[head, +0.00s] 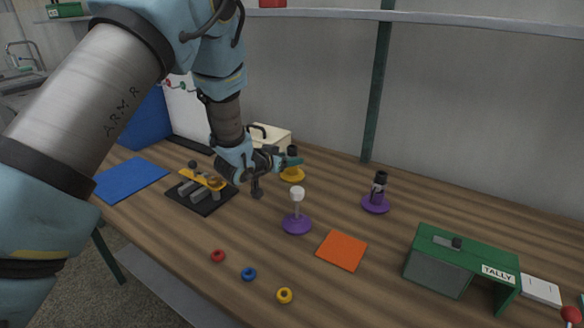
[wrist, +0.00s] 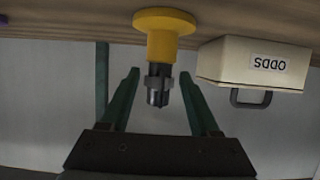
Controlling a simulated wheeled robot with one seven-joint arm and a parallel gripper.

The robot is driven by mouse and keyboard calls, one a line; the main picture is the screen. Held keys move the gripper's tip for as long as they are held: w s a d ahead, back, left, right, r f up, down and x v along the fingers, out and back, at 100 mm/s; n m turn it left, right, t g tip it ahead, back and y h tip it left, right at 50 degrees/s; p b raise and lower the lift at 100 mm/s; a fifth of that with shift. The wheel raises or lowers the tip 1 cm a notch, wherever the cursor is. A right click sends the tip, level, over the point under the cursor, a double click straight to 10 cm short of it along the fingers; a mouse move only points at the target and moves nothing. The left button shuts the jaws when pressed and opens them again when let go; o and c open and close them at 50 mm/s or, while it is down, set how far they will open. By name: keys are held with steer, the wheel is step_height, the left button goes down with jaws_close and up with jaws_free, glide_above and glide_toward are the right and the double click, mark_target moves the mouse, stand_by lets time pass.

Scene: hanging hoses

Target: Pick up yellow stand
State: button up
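The yellow stand (head: 292,176) is upright on the wooden table, with a round yellow base and a dark cylindrical top. In the wrist view, which shows the scene upside down, the yellow stand (wrist: 165,28) has its dark end between my green fingers. My gripper (head: 289,161) reaches in from the left at the height of the stand's upper part. In the wrist view my gripper (wrist: 159,78) is open, with a gap visible on each side of the stand's dark end. My fingers hide part of the stand in the head view.
A cream box (wrist: 252,65) labelled ODDS stands close by. A black tray (head: 203,201) with a yellow-topped piece is left of my gripper. Two purple stands (head: 297,225) (head: 375,206), an orange mat (head: 342,250) and a green TALLY box (head: 462,262) lie to the right.

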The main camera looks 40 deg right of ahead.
jaws_close()
steer(key=shift+r, duration=0.1)
stand_by(0.6)
